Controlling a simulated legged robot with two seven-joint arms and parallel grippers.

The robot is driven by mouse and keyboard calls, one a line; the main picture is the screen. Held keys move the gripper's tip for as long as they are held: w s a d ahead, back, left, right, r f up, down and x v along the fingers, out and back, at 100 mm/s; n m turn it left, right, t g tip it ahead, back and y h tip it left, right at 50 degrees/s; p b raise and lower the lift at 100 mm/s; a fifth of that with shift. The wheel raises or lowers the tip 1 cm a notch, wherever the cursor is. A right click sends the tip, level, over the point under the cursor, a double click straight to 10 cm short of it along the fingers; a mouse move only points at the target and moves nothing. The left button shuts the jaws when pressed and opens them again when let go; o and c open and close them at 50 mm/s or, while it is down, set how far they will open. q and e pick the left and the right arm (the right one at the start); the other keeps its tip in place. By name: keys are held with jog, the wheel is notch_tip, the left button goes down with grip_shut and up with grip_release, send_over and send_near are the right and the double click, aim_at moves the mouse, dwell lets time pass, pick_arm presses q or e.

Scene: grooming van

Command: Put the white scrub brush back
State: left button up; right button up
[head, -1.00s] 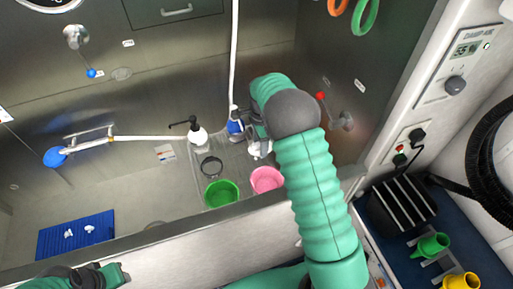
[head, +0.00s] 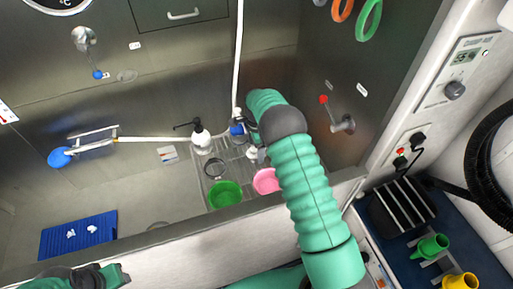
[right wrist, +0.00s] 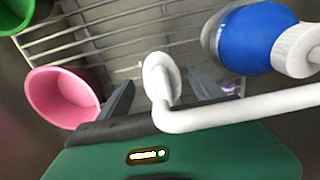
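A white piece with a round disc end and a bent stem (right wrist: 162,82) shows in the right wrist view; it may be the scrub brush, but no bristles show. A small white shape (head: 255,154) shows below the right gripper in the head view. My right gripper (right wrist: 162,88) has its dark fingers apart, with the white piece crossing between and in front of them; no grip on it is visible. In the head view this gripper (head: 250,128) is partly hidden by my arm, above the rack. My left arm end (head: 90,277) shows at the bottom left; its fingers are unclear.
A blue and white bottle (right wrist: 258,38) stands close beside the right gripper. A pink bowl (head: 266,181), a green bowl (head: 225,194) and a white pump bottle (head: 201,140) are near the wire rack (right wrist: 115,35). A blue mat (head: 78,235) lies left. The tub's middle is mostly clear.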

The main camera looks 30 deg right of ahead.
jog(key=shift+a, duration=0.15)
jog(key=shift+r, duration=0.45)
pick_arm(q)
jog(key=shift+a+f+b, duration=0.1)
jog(key=shift+f+b, duration=0.25)
jog(key=shift+f, duration=0.05)
pick_arm(e)
notch_tip(320, 180, up, 11)
jog(key=shift+d, duration=0.25)
jog(key=shift+a+r, duration=0.1)
jog(key=shift+a, duration=0.05)
pick_arm(q)
jog(key=shift+c, duration=0.2)
